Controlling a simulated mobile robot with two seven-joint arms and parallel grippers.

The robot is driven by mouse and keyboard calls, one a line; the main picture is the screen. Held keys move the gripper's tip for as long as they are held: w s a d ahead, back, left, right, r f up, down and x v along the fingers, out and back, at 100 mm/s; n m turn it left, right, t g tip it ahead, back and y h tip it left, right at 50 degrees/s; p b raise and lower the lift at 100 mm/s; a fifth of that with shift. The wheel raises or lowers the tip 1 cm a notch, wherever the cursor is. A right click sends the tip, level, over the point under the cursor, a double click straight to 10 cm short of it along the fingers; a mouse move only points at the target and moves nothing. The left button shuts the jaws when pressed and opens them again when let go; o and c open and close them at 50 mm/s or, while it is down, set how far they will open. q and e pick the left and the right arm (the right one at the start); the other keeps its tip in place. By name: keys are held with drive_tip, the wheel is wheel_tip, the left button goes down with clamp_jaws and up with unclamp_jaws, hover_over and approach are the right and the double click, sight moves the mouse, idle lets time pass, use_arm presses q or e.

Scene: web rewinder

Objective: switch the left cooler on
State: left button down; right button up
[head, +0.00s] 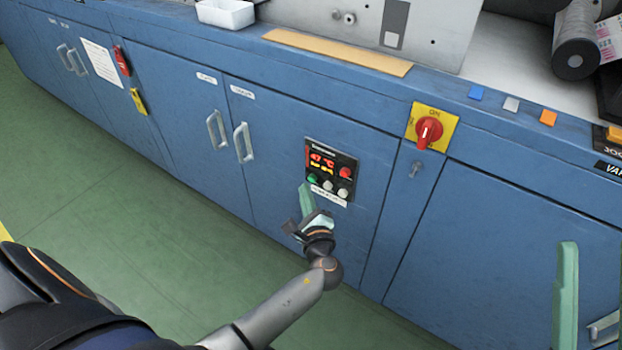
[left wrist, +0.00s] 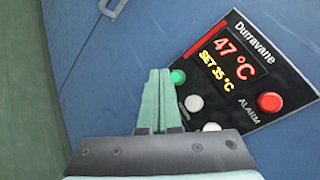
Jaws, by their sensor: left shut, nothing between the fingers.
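The left cooler's control panel (head: 331,160) is a black plate on a blue cabinet door. In the left wrist view its display (left wrist: 227,55) reads 47 °C in red and SET 35 °C in yellow. A green button (left wrist: 178,76), a red button (left wrist: 270,101) and pale buttons (left wrist: 193,103) sit below the display. My left gripper (head: 306,188) is shut and empty, its pale green fingertips right beside the green button; I cannot tell whether they touch it. A pale green finger of my right gripper (head: 567,260) shows at the lower right; its opening is unclear.
A red rotary switch (head: 428,131) on a yellow plate is right of the panel. Door handles (head: 243,143) stick out left of it. A white tray (head: 226,13) and a tan strip (head: 338,52) lie on the ledge above. The green floor (head: 130,200) in front is clear.

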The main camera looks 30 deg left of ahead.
use_arm(q)
drive_tip(key=s+p, duration=0.2)
drive_tip(key=s, duration=0.3)
drive_tip(key=shift+a, duration=0.2)
idle(0.7)
